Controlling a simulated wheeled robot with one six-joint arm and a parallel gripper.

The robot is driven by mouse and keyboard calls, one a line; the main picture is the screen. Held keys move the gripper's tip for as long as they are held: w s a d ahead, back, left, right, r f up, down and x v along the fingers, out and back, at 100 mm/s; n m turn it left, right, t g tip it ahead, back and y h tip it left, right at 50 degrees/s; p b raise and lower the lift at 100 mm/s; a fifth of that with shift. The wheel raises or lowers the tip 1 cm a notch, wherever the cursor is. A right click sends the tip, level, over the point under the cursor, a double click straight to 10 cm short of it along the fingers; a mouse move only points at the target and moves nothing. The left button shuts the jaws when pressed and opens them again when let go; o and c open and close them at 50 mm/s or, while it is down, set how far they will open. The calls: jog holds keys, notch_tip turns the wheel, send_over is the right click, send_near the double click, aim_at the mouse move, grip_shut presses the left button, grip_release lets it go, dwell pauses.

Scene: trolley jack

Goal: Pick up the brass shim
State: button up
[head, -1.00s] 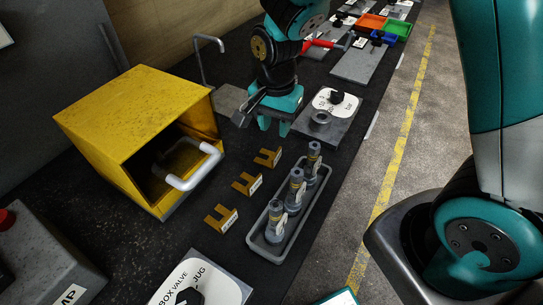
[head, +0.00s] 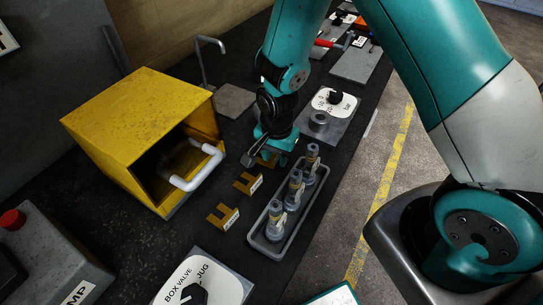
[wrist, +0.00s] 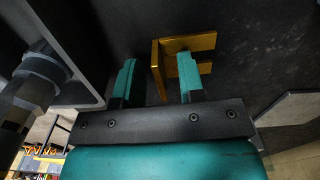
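Three brass shims, fork-shaped with white tags, lie in a row on the dark bench: a near one (head: 222,217), a middle one (head: 247,183) and a far one (head: 265,161). My gripper (head: 274,153) is low over the far shim and partly hides it. In the wrist view, my gripper (wrist: 157,62) is open, its two teal fingers apart. A brass shim (wrist: 203,42) shows there, with its upright tab between the fingers and the right finger overlapping its body. I cannot tell whether they touch.
A grey tray (head: 253,237) with several upright fittings stands just right of the shims. An open yellow box (head: 135,120) with a white pipe handle (head: 205,170) is at left. A gauge plate (head: 335,118) lies behind, and a box valve panel (head: 225,283) in front.

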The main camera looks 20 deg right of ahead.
jog(key=shift+c, duration=0.2)
grip_shut()
jog(key=shift+r, duration=0.2)
